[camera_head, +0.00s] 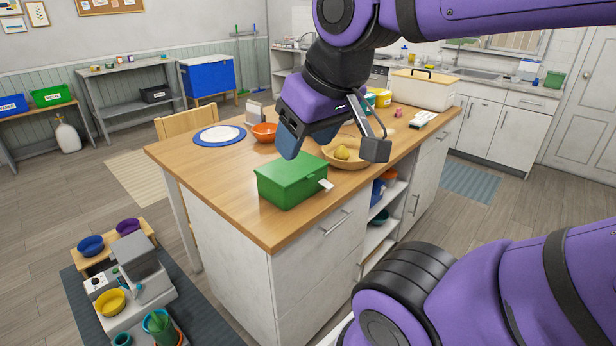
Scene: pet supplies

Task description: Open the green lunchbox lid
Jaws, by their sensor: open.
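The green lunchbox (285,187) sits near the front left corner of the wooden-topped island (205,168). Its green lid (290,170) looks shut. Nothing is seen between the fingers. I cannot tell whether the left finger touches the lid.
A wooden bowl with yellow fruit (343,153) stands right of the lunchbox, partly behind my gripper. An orange bowl (264,132) and a white plate on a blue mat (220,135) are behind. A white cooler box (423,90) stands farther back. The island's front left top is clear.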

